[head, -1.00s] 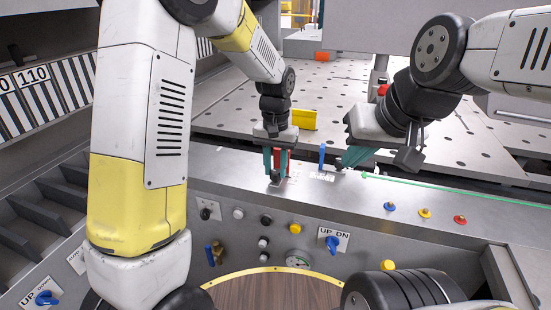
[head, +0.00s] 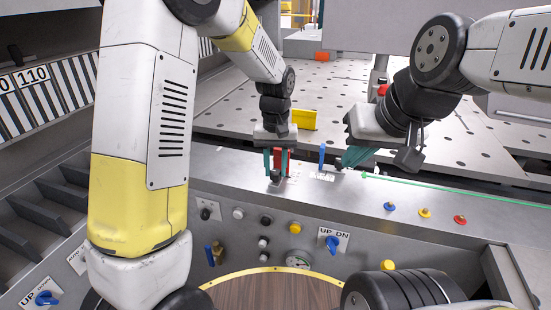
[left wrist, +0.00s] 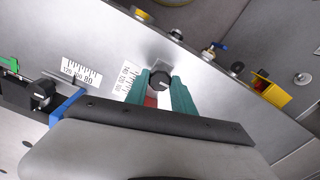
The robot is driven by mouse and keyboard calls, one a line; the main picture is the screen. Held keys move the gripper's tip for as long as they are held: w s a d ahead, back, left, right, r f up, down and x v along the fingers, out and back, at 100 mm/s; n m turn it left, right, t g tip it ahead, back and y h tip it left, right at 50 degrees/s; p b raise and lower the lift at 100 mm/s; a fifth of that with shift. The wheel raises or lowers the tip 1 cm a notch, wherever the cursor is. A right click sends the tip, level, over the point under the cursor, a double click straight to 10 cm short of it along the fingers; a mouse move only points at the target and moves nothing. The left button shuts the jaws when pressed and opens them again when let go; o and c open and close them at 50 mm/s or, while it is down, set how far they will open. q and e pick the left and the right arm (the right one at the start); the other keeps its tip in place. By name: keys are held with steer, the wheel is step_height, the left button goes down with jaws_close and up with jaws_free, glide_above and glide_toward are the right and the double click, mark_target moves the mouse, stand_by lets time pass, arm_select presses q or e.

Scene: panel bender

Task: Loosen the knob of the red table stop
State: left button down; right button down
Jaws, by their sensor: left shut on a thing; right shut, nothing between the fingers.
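The red table stop (head: 284,159) stands on the metal ledge, partly hidden behind my left gripper. Its dark knob (head: 275,175) shows low between the fingertips. In the left wrist view the round black knob (left wrist: 160,80) with a light mark sits between the teal fingers, with a bit of red (left wrist: 150,102) below it. My left gripper (head: 276,172) points down and is shut on the knob; its fingertips also show in the left wrist view (left wrist: 159,84). My right gripper (head: 347,163) is shut and empty, to the right, beside a blue stop (head: 322,156).
Blue (head: 390,206), yellow (head: 425,212) and red (head: 460,220) small knobs line the ledge at the right. A control panel with several buttons and an UP DN switch (head: 332,244) lies below the ledge.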

mark_target(276, 171)
arm_select(q)
steer(key=c, duration=1.1)
jaws_free()
steer(key=shift+o, duration=0.2)
steer(key=shift+r, duration=0.15)
step_height(276, 171, up, 8)
steer(key=shift+f, duration=0.2)
